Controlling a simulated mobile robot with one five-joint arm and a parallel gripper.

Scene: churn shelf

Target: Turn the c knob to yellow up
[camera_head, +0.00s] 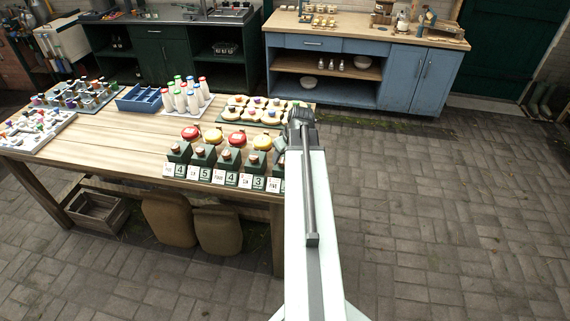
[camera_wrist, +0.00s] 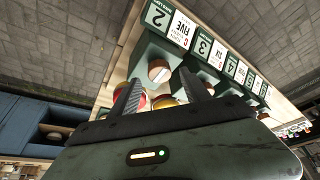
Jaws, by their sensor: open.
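Several dark green boxes, one of them a near box (camera_head: 228,160), stand in a row along the table's front right edge, each with a round brown knob on top. In the wrist view a knob (camera_wrist: 159,70) on a green box (camera_wrist: 150,48) shows between and beyond the fingertips of my gripper (camera_wrist: 163,84). My gripper is open and its fingers appear empty. In the head view my gripper (camera_head: 300,116) is over the right end of the row and hides the last box. I cannot tell which knob is c or how it is turned.
Red and yellow lidded jars (camera_head: 190,133) stand just behind the boxes. A tray of round items (camera_head: 250,108), white bottles (camera_head: 185,96) and a blue tray (camera_head: 139,100) are further back on the wooden table (camera_head: 110,140). The paved floor to the right is clear.

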